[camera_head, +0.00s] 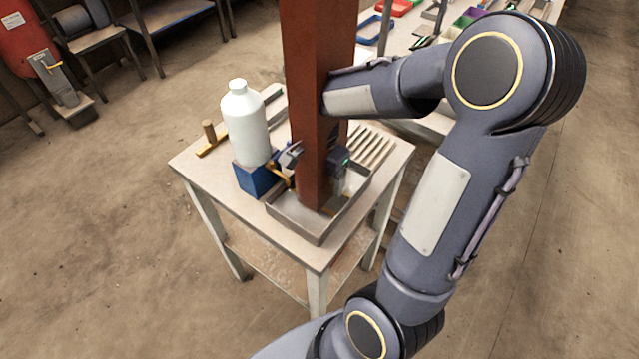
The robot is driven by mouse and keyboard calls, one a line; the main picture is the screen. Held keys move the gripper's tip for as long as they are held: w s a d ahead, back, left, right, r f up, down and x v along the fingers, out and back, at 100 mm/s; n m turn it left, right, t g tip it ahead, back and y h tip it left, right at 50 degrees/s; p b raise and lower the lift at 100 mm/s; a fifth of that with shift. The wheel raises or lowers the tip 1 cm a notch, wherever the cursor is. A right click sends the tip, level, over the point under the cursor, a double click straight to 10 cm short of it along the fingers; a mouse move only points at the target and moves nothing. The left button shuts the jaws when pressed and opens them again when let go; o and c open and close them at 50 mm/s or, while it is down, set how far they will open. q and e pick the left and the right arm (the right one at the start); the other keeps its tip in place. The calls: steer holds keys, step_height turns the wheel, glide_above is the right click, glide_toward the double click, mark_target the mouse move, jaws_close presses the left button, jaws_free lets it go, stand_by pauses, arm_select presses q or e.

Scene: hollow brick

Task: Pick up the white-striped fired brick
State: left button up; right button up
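I see no white-striped fired brick that I can make out. A tall reddish-brown post (318,60) runs from the top of the picture down to a shallow metal tray (292,222) on a small table (205,172). It covers the tray's middle, and no white stripes show on it. My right arm comes in from the right and passes behind the post. Parts of my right gripper (340,160) show on both sides of the post, low over the tray. Its fingertips are mostly hidden, so I cannot tell what is between them. My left gripper is out of view.
A white bottle (245,125) stands by a blue block (256,180) left of the tray. A wooden-handled tool (209,132) lies at the table's left corner, and several slats (372,148) at the right.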

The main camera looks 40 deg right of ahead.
steer(key=shift+f, duration=0.75)
steer(key=c, duration=1.4)
steer(key=shift+o, duration=0.2)
steer(key=shift+r, duration=0.1)
